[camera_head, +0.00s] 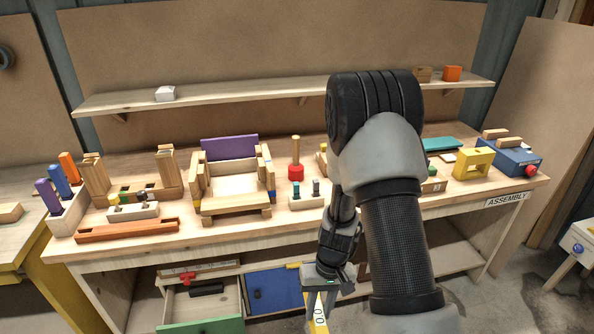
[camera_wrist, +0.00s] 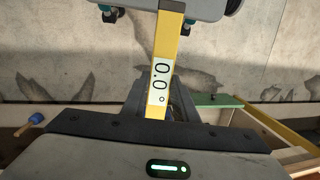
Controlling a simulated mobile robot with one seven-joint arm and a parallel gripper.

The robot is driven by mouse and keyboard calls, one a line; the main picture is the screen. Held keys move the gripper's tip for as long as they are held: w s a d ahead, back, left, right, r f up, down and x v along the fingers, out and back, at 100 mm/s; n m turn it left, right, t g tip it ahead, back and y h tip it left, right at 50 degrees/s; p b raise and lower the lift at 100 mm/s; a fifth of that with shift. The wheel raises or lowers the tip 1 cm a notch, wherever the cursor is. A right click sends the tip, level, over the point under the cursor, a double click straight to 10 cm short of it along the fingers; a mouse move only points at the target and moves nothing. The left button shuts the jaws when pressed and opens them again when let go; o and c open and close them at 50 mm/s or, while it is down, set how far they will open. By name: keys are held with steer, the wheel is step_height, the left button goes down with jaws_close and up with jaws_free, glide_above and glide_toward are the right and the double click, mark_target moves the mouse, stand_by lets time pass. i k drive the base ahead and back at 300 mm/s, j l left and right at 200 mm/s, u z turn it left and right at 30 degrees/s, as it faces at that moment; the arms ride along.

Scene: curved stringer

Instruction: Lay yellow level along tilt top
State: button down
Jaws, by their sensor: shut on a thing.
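The yellow level (camera_head: 318,312) is a slim yellow bar with a white "0.0" display. My gripper (camera_head: 322,284) is shut on it in front of the workbench, low, near the open drawer. In the wrist view the level (camera_wrist: 170,45) runs up the picture from between the jaws of my gripper (camera_wrist: 152,108), over the concrete floor. Its top end meets or passes in front of a pale grey body with teal feet; I cannot tell if they touch. I cannot tell which thing is the tilt top. My arm hides part of the bench.
The workbench (camera_head: 285,231) carries a wooden frame with a purple panel (camera_head: 229,148), a red peg piece (camera_head: 295,170), block trays and a yellow arch (camera_head: 473,163). An open green-fronted drawer (camera_head: 205,325) and blue panel (camera_head: 272,290) are below.

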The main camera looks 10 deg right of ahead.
mark_target(438, 142)
steer(key=i+l, duration=0.1)
steer(key=l, duration=1.8)
steer(key=i+l, duration=0.1)
steer(key=l, duration=0.35)
steer(key=i+l, duration=0.1)
steer(key=l, duration=0.4)
steer(key=i+l, duration=0.1)
steer(key=l, duration=0.35)
steer(key=i+l+u, duration=0.1)
steer(key=l, duration=0.4)
